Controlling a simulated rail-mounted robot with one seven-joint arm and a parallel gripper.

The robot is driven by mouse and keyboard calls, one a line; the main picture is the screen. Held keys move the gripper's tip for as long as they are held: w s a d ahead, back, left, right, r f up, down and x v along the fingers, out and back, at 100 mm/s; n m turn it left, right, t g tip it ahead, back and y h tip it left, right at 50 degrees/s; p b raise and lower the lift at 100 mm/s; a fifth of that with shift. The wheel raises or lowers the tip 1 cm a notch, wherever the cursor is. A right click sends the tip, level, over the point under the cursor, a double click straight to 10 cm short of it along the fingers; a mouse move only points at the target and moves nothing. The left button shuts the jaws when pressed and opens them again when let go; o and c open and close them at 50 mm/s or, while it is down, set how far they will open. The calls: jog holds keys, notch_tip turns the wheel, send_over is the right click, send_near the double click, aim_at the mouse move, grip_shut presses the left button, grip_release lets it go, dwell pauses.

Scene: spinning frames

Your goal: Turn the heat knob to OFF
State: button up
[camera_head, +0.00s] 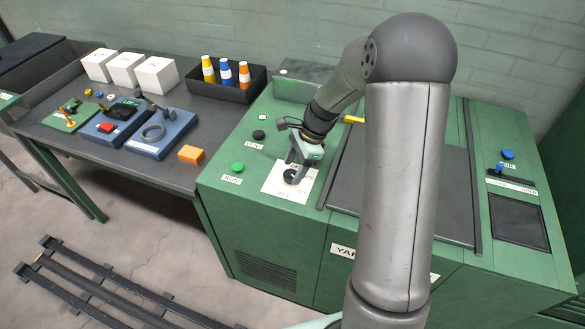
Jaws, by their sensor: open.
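The heat knob (291,176) is a dark round knob on a white label plate (275,187) on top of the green machine (225,205). The lettering on the plate is too small to read, so I cannot tell the knob's setting. My gripper (297,172) points down at the knob, with its fingers close to or around it. I cannot tell whether they touch it. The gripper is open, and it and my arm hide part of the plate and the machine top behind.
A green button (238,167) and a black button (258,134) sit left of the plate. An orange block (191,154) lies on the dark table's edge. A black tray (226,91) holds colored cones. A blue button (508,155) is at the right.

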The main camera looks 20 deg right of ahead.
jog(key=shift+x, duration=0.85)
jog(key=c, duration=1)
